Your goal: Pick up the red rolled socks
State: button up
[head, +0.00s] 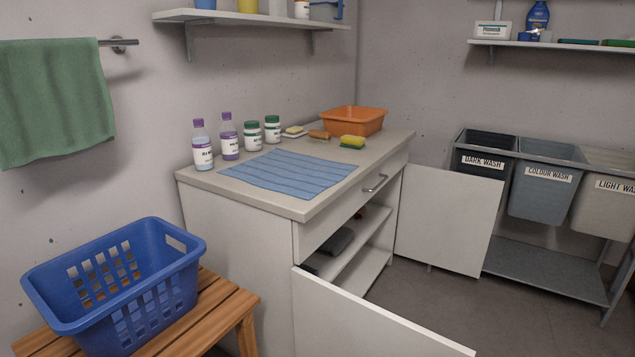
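I cannot make out the red rolled socks for certain. A small dark red patch (359,213) shows inside the open cabinet (240,235), at the back of the upper shelf, too small and shaded to tell what it is. A dark grey folded cloth (337,241) lies nearer on that shelf. The cabinet's side wall and top hide much of the inside. My gripper is not in view.
Both cabinet doors stand open, the near door (370,325) and the far door (450,218). A blue basket (120,290) stands on a wooden bench (235,300). Bottles and a blue mat (285,174) occupy the countertop. Labelled bins (540,190) stand right. Some floor is clear.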

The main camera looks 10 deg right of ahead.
aim_at(360, 213)
jog(key=i+l+z, duration=0.15)
jog(key=z, duration=0.3)
jog(key=i+l+z, duration=0.2)
jog(key=l+z, duration=0.2)
jog(key=i+l+z, duration=0.1)
jog(key=z, duration=0.35)
jog(key=i+l+z, duration=0.3)
jog(key=i, duration=0.25)
jog(key=i+z, duration=0.35)
jog(key=i, duration=0.25)
jog(key=i+u, duration=0.7)
jog(key=u, duration=0.2)
jog(key=i+l+u, duration=0.25)
jog(key=u, duration=0.15)
jog(key=i+l+u, duration=0.3)
jog(key=u, duration=0.15)
jog(key=i+l+u, duration=0.25)
jog(key=l+u, duration=0.2)
jog(key=i+l+u, duration=0.35)
jog(key=l, duration=0.25)
jog(key=i+j, duration=0.15)
jog(key=i, duration=0.25)
jog(key=i+j, duration=0.1)
jog(key=i, duration=0.3)
